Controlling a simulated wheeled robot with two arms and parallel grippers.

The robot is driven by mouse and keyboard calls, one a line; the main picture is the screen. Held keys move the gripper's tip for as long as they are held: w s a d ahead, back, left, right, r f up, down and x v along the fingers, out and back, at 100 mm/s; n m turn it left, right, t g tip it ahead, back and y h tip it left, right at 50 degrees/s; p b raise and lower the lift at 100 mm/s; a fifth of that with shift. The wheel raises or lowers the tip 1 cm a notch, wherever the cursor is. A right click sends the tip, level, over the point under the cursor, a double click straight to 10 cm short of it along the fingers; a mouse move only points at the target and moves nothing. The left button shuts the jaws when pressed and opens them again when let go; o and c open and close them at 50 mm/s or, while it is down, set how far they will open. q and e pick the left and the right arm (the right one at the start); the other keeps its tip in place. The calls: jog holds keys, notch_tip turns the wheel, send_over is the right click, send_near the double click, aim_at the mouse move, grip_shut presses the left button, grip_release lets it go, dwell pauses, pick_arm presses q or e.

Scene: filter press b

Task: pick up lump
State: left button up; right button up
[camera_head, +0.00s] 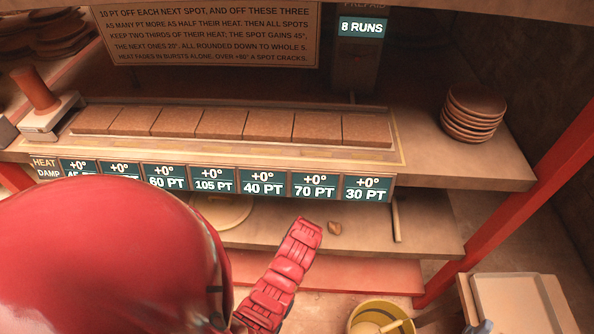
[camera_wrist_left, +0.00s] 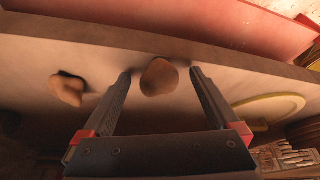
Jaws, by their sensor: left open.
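My left gripper (camera_wrist_left: 161,73) is open in the left wrist view, pointing at the lower shelf (camera_wrist_left: 40,50). A rounded brown lump (camera_wrist_left: 158,77) lies on the shelf and shows between its two fingertips; I cannot tell whether either finger touches it. A second brown lump (camera_wrist_left: 67,90) lies apart, left of the fingers. In the head view one small lump (camera_head: 334,228) shows on the lower shelf, just right of my red arm part (camera_head: 290,265). The other lump is not seen there. My left fingers are hidden in the head view, and my right gripper is not seen.
A pale yellow ring (camera_wrist_left: 265,108) lies on the shelf. Above the shelf, a counter holds a row of brown tiles (camera_head: 220,124) with a label strip (camera_head: 214,179) on its front. Stacked plates (camera_head: 473,112) stand at right. A yellow bucket (camera_head: 380,318) is below.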

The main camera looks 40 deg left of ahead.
pick_arm(q)
jog(key=shift+a+f, duration=0.1)
jog(key=shift+f, duration=0.3)
grip_shut()
